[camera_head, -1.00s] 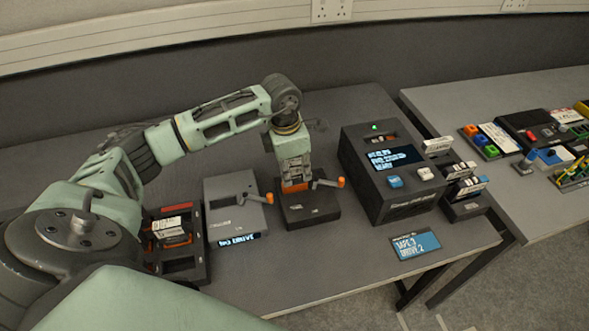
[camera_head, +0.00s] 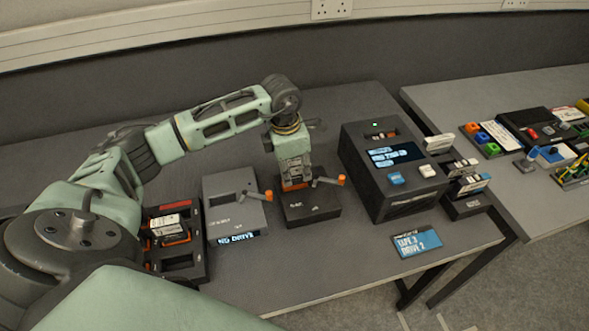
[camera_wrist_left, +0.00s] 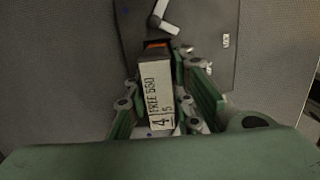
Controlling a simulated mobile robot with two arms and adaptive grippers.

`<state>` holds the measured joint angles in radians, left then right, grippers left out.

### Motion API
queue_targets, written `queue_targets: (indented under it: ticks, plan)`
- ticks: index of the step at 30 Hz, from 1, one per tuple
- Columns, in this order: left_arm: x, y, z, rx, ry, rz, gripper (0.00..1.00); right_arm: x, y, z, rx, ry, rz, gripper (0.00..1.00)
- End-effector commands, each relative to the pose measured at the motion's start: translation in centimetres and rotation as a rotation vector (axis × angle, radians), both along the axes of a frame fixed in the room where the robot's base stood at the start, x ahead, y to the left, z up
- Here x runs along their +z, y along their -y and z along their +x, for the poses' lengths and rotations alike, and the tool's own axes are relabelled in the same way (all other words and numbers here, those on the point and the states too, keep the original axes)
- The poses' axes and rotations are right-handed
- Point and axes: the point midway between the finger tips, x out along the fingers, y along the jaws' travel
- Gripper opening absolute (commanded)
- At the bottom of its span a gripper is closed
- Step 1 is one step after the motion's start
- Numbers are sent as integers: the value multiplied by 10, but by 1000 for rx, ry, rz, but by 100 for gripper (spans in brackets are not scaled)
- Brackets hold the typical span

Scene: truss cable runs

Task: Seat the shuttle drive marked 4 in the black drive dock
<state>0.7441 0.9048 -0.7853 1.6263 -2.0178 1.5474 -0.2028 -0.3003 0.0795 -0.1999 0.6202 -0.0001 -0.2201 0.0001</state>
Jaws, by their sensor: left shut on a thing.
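In the head view my left gripper (camera_head: 294,178) points straight down over the black drive dock (camera_head: 312,207), and an orange part of the drive shows at the dock's top. The dock also shows in the left wrist view (camera_wrist_left: 212,22), with its lever. How deep the drive sits in the dock is hidden. My right gripper is not seen.
A grey dock (camera_head: 226,192) with an orange-tipped lever and a "NO DRIVE" display stands left of the black dock. A rack (camera_head: 197,214) with drives is further left. A dark machine (camera_head: 372,195) with a screen stands close on the right, with a blue-and-black card (camera_head: 416,243) in front.

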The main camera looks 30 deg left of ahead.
Motion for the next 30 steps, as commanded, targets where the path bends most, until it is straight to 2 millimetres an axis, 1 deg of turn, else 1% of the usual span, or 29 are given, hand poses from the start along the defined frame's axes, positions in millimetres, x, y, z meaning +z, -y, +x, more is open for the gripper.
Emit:
queue_targets:
  ticks: [6, 18, 19, 26, 30]
  plan:
    - [-6, 0, 1, 0, 2, -1, 0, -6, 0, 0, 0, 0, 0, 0]
    - [-6, 0, 1, 0, 2, -1, 0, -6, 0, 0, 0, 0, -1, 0]
    - [-6, 0, 1, 0, 2, -1, 22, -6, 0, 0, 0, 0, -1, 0]
    - [-6, 0, 0, 0, 1, 0, 42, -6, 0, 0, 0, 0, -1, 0]
    - [-6, 0, 0, 0, 0, 0, 43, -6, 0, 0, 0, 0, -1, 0]
